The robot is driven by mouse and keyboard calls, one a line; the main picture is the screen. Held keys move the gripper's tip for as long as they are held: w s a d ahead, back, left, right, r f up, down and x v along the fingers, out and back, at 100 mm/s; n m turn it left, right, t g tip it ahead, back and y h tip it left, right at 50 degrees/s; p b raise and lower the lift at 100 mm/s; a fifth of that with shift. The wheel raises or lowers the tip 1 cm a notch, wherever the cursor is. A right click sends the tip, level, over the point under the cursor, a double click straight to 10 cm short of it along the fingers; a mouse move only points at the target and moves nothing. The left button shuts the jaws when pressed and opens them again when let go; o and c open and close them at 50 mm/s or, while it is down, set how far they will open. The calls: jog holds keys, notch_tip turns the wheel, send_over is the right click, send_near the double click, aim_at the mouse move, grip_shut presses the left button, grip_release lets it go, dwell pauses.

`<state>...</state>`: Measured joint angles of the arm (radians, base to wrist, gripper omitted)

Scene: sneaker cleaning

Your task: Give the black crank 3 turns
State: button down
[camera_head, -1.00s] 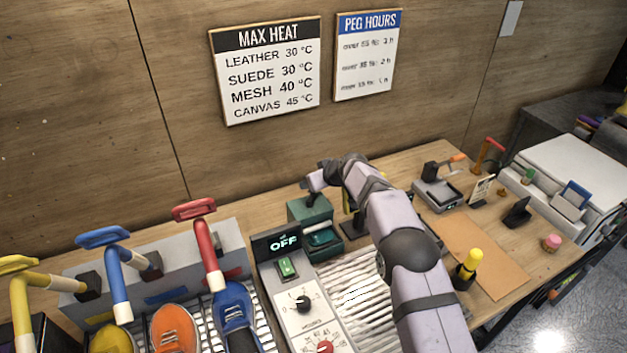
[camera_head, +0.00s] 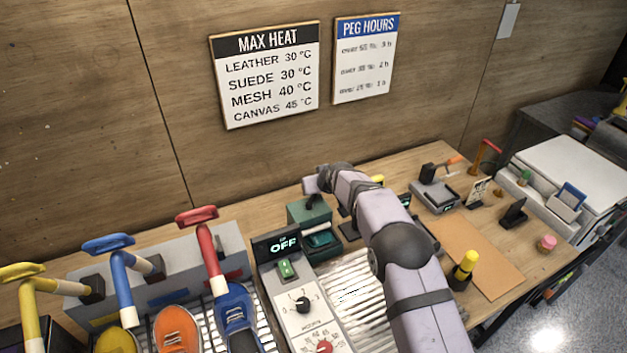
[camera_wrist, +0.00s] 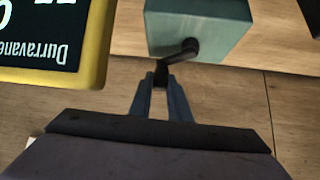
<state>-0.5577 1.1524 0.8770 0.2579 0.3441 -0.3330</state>
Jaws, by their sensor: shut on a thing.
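The black crank (camera_wrist: 180,54) sticks out of the side of a green box (camera_wrist: 200,18) in the wrist view. My gripper (camera_wrist: 160,80) has its two fingers closed around the crank's handle end. In the head view the green box (camera_head: 299,212) stands on the bench behind the control panel. My gripper (camera_head: 312,196) is at the top of that box, mostly hidden behind my own wrist, and the crank can hardly be made out there.
A control panel (camera_head: 290,290) with an OFF display stands in front of the box. Shoes on coloured pegs, such as a blue shoe (camera_head: 238,312), are at left. A yellow-framed sign (camera_wrist: 100,45) is close to my gripper. An orange mat (camera_head: 480,255) lies at right.

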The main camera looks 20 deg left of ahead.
jog(key=shift+d+m+t+h+p, duration=0.3)
jog(key=shift+m+h+p, duration=0.1)
jog(key=shift+m, duration=0.2)
jog(key=shift+d, duration=0.1)
jog(key=c, duration=1.6)
grip_release()
jog(key=shift+c, duration=0.2)
jog(key=shift+s+r, duration=0.15)
jog(key=b+v, duration=0.3)
jog(key=v, duration=0.4)
jog(key=shift+b, duration=0.4)
